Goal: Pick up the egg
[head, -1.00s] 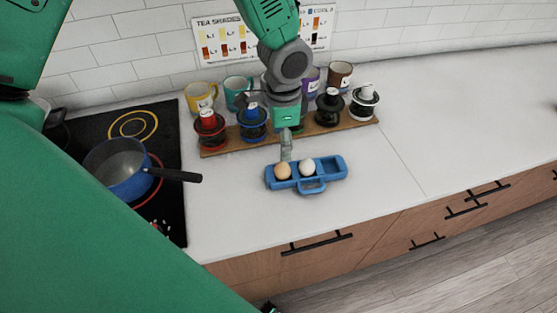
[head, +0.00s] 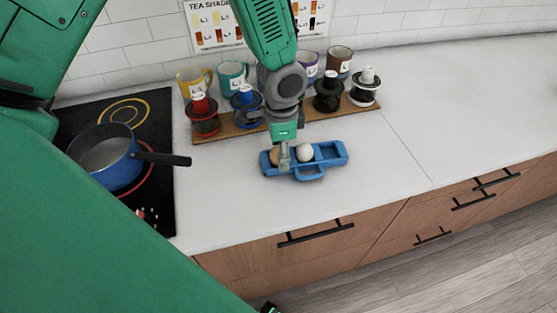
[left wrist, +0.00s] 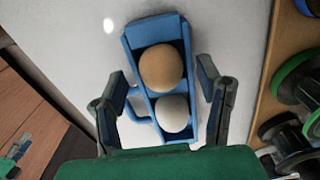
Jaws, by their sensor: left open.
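A blue egg tray (head: 333,150) with a handle lies on the white counter; it also shows in the left wrist view (left wrist: 132,43). A brown egg (head: 274,156) sits in its left part, partly hidden by my gripper in the head view. In the left wrist view the brown egg (left wrist: 161,68) is fully seen. A white egg (head: 305,152) sits beside it, and shows nearer the wrist camera's base (left wrist: 172,113). My left gripper (head: 285,166) is open over the tray, with its fingers (left wrist: 163,80) on either side of the tray and eggs. I cannot tell whether they touch anything.
A blue pot (head: 119,174) with a black handle sits on the black stove (head: 150,207) at left. The counter (head: 400,100) to the right is clear.

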